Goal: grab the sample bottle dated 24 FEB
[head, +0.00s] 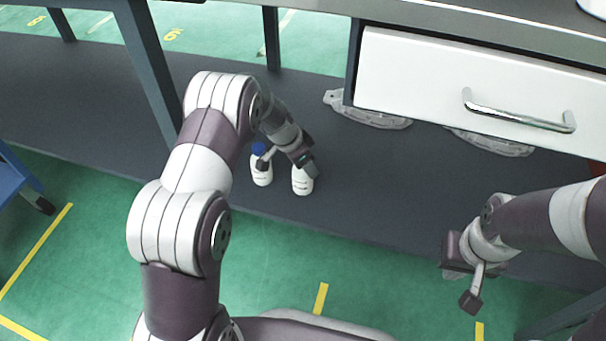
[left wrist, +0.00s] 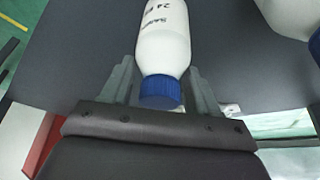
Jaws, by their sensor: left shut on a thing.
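A white sample bottle (head: 302,182) stands on the dark lower shelf in the head view, with its top hidden by my left gripper (head: 303,162). In the left wrist view the bottle (left wrist: 163,40) has a blue cap and a label whose readable part starts "24 F"; the rest is cut off or unclear. The left fingers (left wrist: 160,85) are shut around it at the cap end. A second white bottle with a blue cap (head: 262,172) stands just left of it, partly covered by my wrist. My right gripper (head: 457,270) hangs empty at the right, away from the bottles; its finger gap is unclear.
The dark shelf (head: 400,185) runs under a bench with a white drawer (head: 480,90). Clear flattish pieces (head: 368,112) lie at the back of the shelf. A table leg (head: 150,65) stands left of my arm. Shelf room right of the bottles is free.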

